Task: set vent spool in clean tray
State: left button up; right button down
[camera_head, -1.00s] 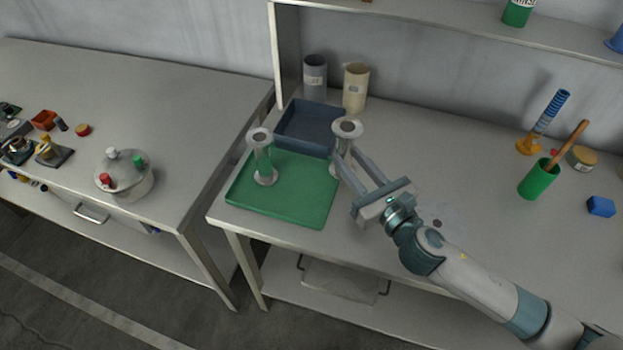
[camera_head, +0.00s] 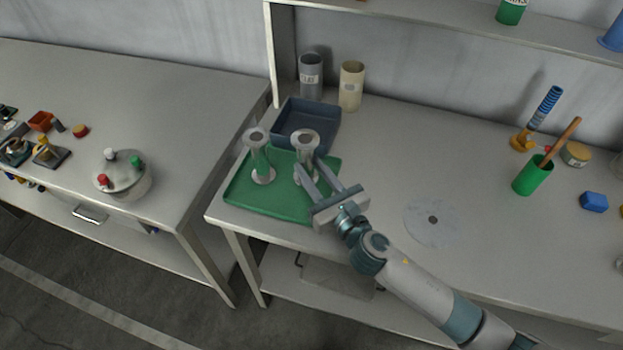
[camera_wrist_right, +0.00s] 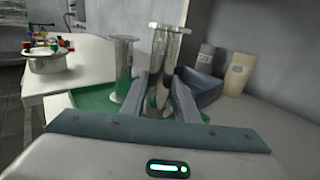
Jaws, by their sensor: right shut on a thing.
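My right gripper (camera_head: 316,182) is shut on a shiny metal vent spool (camera_head: 305,142), a flanged tube held upright over the right part of the green tray (camera_head: 283,206). The held spool also shows between the fingers in the right wrist view (camera_wrist_right: 164,65). Whether its lower flange touches the tray is hard to tell. A second, similar spool (camera_head: 261,162) stands upright on the tray's left part, apart from the held one; it shows left of the fingers in the wrist view (camera_wrist_right: 123,70). My left gripper is out of view.
A dark blue bin (camera_head: 313,135) sits directly behind the green tray. A grey canister (camera_head: 311,76) and a beige canister (camera_head: 351,86) stand behind it. A round pale disc mark (camera_head: 432,233) lies on the bench to the right. A lidded pot (camera_head: 123,177) is on the left table.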

jog(key=shift+f, duration=1.85)
jog(key=shift+b, duration=0.3)
jog(key=shift+f, duration=0.2)
jog(key=c, duration=1.4)
grip_release()
jog(key=shift+r, duration=0.2)
